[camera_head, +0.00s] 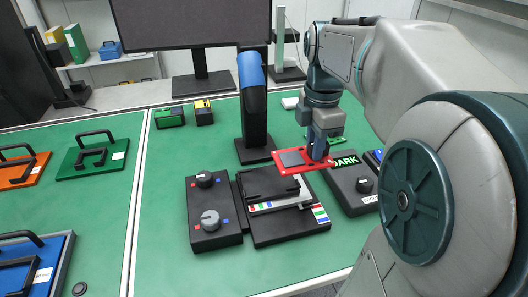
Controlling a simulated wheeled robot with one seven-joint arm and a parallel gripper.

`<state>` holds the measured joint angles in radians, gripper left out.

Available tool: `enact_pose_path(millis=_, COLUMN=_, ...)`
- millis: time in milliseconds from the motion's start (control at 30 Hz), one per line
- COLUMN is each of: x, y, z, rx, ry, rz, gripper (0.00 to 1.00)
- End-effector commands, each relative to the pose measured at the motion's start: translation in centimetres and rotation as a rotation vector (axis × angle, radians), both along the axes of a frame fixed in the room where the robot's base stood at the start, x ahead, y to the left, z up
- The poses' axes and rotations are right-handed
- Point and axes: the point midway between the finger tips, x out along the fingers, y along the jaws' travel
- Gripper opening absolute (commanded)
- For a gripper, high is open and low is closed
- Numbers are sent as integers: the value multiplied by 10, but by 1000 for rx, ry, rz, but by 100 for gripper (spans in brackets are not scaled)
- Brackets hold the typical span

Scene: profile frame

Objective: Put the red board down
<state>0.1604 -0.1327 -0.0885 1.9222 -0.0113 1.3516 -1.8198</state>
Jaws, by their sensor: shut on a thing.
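The red board (326,166) is a flat red plate with a grey square on its top. It is in the head view, right of centre, above the back right of a black fixture (258,230). My gripper (318,156) points down at the board and is shut on it. The board appears raised above the fixture, but the exact gap cannot be told. The fingertips are small and partly hidden. The fixture has a light grey bar and coloured squares on its right side.
A black box with knobs (199,221) stands left of the fixture, and another black box (350,188) stands right of it. Behind is a black stand with a blue top (250,70). Orange, green and blue handled panels lie at left. The green table is clear between.

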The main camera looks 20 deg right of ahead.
Motion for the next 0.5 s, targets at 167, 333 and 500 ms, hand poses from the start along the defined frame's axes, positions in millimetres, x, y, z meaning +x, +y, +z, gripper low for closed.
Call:
enact_pose_path(millis=167, x=25, y=34, z=-27, rx=0, ry=4, rz=3, gripper=0)
enact_pose_path(millis=333, x=41, y=56, z=-43, rx=0, ry=3, rz=-1, gripper=0)
enact_pose_path(millis=500, x=47, y=64, z=-51, rx=0, ry=1, rz=-3, gripper=0)
